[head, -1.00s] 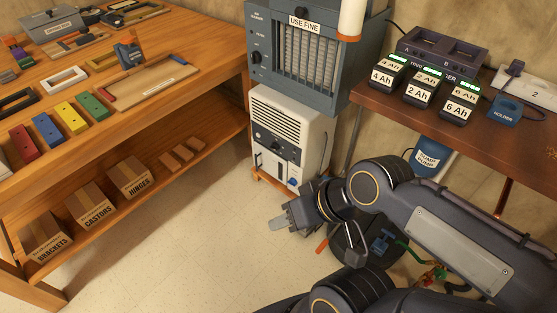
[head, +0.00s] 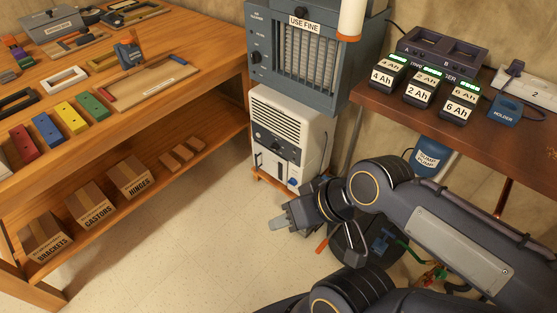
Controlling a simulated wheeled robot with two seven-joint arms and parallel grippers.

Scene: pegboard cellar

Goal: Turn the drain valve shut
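A white dehumidifier-like unit (head: 290,130) stands on a low wooden base under the grey filter cabinet. A small blue part (head: 292,182) sits low on its front right; it may be the drain valve, but it is too small to tell its position. Another blue fitting (head: 381,243) shows on the floor behind my arm, by a dark round object and a green hose. My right gripper (head: 279,224) is over the floor, in front of and below the unit, apart from the blue part. Its fingers are seen edge-on, so their gap is unclear. My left gripper is out of view.
A wooden workbench (head: 190,70) with blocks and boxes fills the left. A brown table (head: 400,110) with battery packs stands at right, a blue sump pump container (head: 428,160) below it. An orange-tipped piece (head: 322,246) lies below my wrist. Floor (head: 190,240) at centre left is clear.

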